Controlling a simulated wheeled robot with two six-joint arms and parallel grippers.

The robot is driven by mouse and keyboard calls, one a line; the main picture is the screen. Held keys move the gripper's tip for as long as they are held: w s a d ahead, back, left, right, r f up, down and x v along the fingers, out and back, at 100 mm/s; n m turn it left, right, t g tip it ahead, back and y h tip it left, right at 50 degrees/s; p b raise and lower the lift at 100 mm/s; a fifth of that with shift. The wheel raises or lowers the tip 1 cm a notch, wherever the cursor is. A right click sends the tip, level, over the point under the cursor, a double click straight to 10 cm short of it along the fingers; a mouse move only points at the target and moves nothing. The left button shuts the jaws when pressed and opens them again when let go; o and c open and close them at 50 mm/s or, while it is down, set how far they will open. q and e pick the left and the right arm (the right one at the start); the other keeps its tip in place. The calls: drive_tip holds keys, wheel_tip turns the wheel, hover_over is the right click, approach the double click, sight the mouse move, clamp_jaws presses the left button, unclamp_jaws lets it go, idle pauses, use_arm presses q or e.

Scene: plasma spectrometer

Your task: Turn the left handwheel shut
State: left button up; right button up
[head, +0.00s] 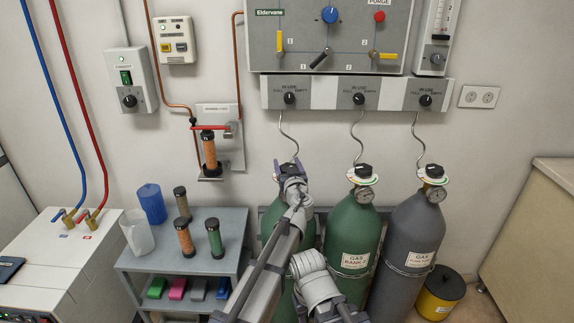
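Three gas cylinders stand against the wall. The left one (270,222) is green and mostly behind my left arm. My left gripper (291,169) is over the top of this cylinder, at its valve. The left handwheel is hidden behind the gripper, and I cannot tell whether the fingers touch it or how far they are open. The middle green cylinder (352,236) has a black handwheel (364,170) on top. The right grey cylinder (411,238) has a similar black handwheel (434,171). A grey link of mine shows at bottom centre, but no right gripper fingers can be made out.
A gauge (365,195) sits on the middle cylinder's valve and another (436,194) on the right one. Thin hoses run up to a panel with black knobs (358,98). A grey shelf (196,262) with canisters stands left. A yellow bin (437,298) stands right.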

use_arm(q)
drive_tip(key=c, duration=0.8)
